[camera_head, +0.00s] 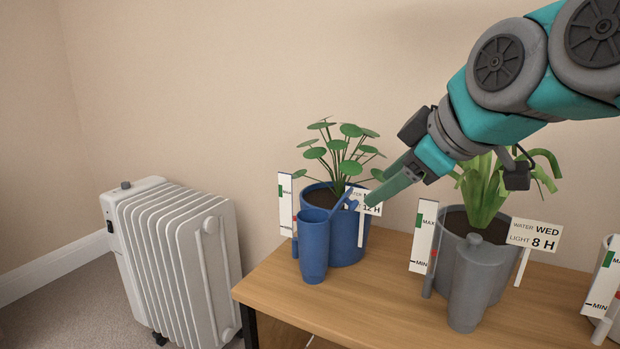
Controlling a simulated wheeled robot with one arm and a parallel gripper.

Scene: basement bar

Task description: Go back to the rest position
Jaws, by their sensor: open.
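My gripper (392,187) reaches in from the upper right and points down and left. It is open, and I see nothing held between its fingers. Its tip is in front of the right side of the blue pot (352,238) and partly covers the white label (362,228) there. I cannot tell whether it touches the label or the plant. The blue pot holds a plant with round green leaves (340,150).
A wooden table (380,300) carries the blue pot, a blue cup (313,247), a grey pot (456,225) with a long-leaved plant, a grey vessel (473,285) and white level gauges (424,238). A white radiator (175,255) stands left. The wall above is bare.

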